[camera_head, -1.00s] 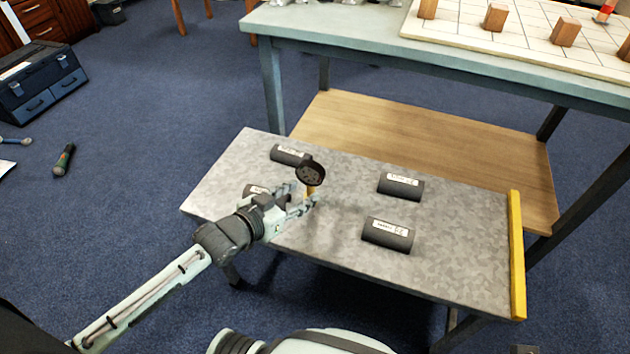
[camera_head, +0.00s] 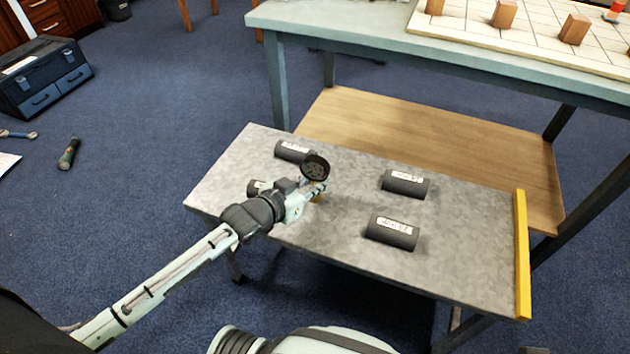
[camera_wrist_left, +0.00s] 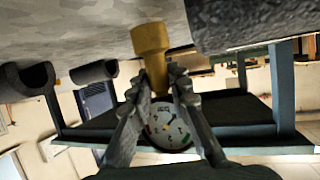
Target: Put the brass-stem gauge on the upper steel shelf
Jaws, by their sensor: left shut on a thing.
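The brass-stem gauge (camera_head: 316,167) has a dark round head, seen from behind in the head view, above a short brass stem. My left gripper (camera_head: 320,187) is shut on it over the grey mottled steel surface (camera_head: 290,245). In the left wrist view, which looks upside down, the gauge's white dial (camera_wrist_left: 168,128) shows between the fingers, and the brass stem (camera_wrist_left: 150,45) reaches past the fingertips (camera_wrist_left: 158,80) toward the grey surface. I cannot tell whether the stem touches that surface. My right gripper is not in view.
Several black labelled cylinders lie on the steel surface, including one near the front (camera_head: 391,234), one at right (camera_head: 405,184) and one behind the gauge (camera_head: 293,150). A yellow strip (camera_head: 522,255) edges the right end. A wooden lower shelf (camera_head: 430,140) lies behind.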

